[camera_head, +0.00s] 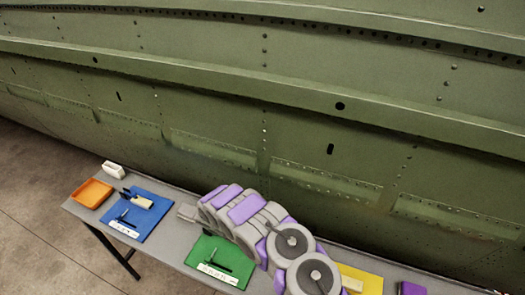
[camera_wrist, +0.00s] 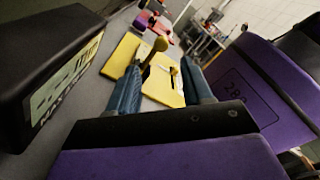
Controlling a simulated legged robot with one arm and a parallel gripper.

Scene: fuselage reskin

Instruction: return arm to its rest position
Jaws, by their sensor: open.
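My grey and purple arm (camera_head: 250,215) shows folded over the workbench in the head view, with the green fuselage panel (camera_head: 220,100) behind it. In the wrist view my gripper (camera_wrist: 160,66) has two blue fingers spread apart, with nothing held between them. The gripper's height above the mat is hard to tell. The gripper's fingers are not clearly visible in the head view.
The grey bench (camera_head: 185,250) holds an orange tray (camera_head: 92,193), a white block (camera_head: 113,168), a blue mat (camera_head: 155,207) with tools and a green mat (camera_head: 240,258). A yellow mat (camera_head: 368,282) lies right of my arm. A black box (camera_wrist: 50,70) stands close at left in the wrist view.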

